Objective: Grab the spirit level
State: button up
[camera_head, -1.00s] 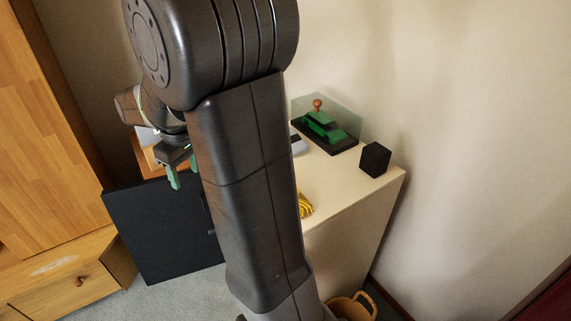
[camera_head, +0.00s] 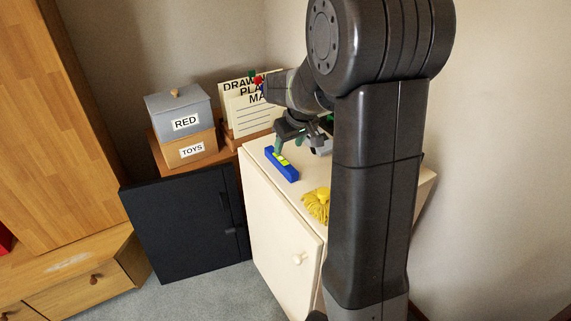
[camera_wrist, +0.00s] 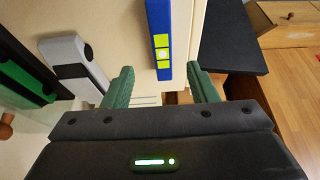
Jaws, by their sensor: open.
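The spirit level is a blue bar with yellow-green vials (camera_head: 283,165), lying on the cream cabinet top near its left edge. In the wrist view the spirit level (camera_wrist: 160,42) runs up the picture, its near end between the lines of the two fingers. My gripper (camera_wrist: 160,88) is open, with green fingers apart on either side of that end and nothing held. In the head view my gripper (camera_head: 290,143) is over the cabinet top by the level's far end. Whether the fingers reach down to the level's height I cannot tell.
A grey-and-black device (camera_wrist: 75,62) lies beside the level, with a green object (camera_wrist: 22,80) farther left. A yellow mop-like item (camera_head: 317,204) is on the cabinet (camera_head: 276,220). A grey RED box (camera_head: 180,112) sits on a TOYS box (camera_head: 190,150). A dark panel (camera_head: 190,228) stands left.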

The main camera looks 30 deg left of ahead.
aim_at(282, 160)
jog(key=x, duration=0.9)
jog(key=shift+a+f, duration=0.15)
jog(key=shift+a, duration=0.05)
jog(key=c, duration=1.1)
